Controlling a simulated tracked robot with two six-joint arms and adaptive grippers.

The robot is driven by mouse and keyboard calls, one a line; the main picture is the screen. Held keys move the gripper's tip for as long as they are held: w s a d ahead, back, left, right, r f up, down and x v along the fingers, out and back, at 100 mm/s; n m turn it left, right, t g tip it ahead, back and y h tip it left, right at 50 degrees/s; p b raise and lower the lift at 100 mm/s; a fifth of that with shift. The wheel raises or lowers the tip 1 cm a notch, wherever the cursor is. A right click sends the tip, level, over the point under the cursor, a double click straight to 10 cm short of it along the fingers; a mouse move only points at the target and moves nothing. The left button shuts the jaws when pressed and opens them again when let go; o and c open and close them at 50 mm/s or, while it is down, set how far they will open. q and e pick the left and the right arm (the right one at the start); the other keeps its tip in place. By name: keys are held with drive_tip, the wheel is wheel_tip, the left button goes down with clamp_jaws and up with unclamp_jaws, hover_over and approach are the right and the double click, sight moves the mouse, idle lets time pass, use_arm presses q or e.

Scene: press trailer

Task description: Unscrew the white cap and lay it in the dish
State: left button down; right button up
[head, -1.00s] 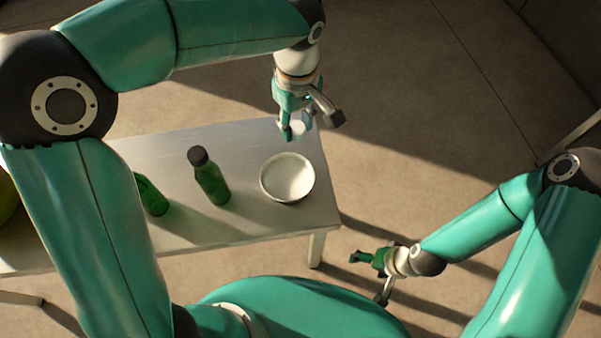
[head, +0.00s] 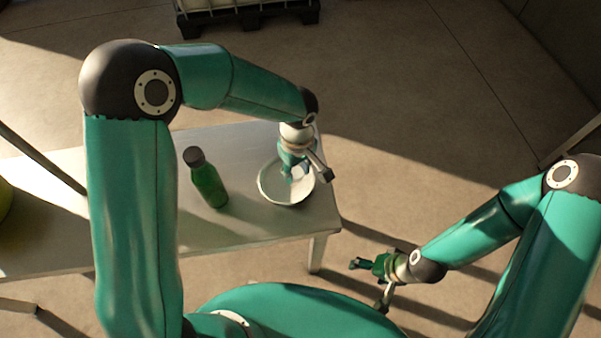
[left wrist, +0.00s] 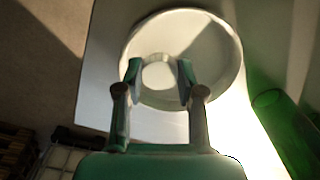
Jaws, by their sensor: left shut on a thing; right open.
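The white cap (left wrist: 159,74) is held between the two fingertips of my left gripper (left wrist: 159,80) in the left wrist view. In the head view my left gripper (head: 296,173) is low over the pale round dish (head: 270,192), with the cap (head: 299,171) partly hidden by the fingers. The dish rim (left wrist: 232,45) surrounds the cap in the left wrist view. I cannot tell whether the cap touches the dish floor. My right gripper (head: 366,265) is open and empty, off the table's front right corner.
A green bottle (left wrist: 288,125) shows at the right in the left wrist view. My left arm covers part of the table. A dark pallet (head: 250,15) lies on the floor behind.

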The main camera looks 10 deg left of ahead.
use_arm(q)
drive_tip(key=shift+f, duration=0.75)
drive_tip(key=c, duration=1)
unclamp_jaws()
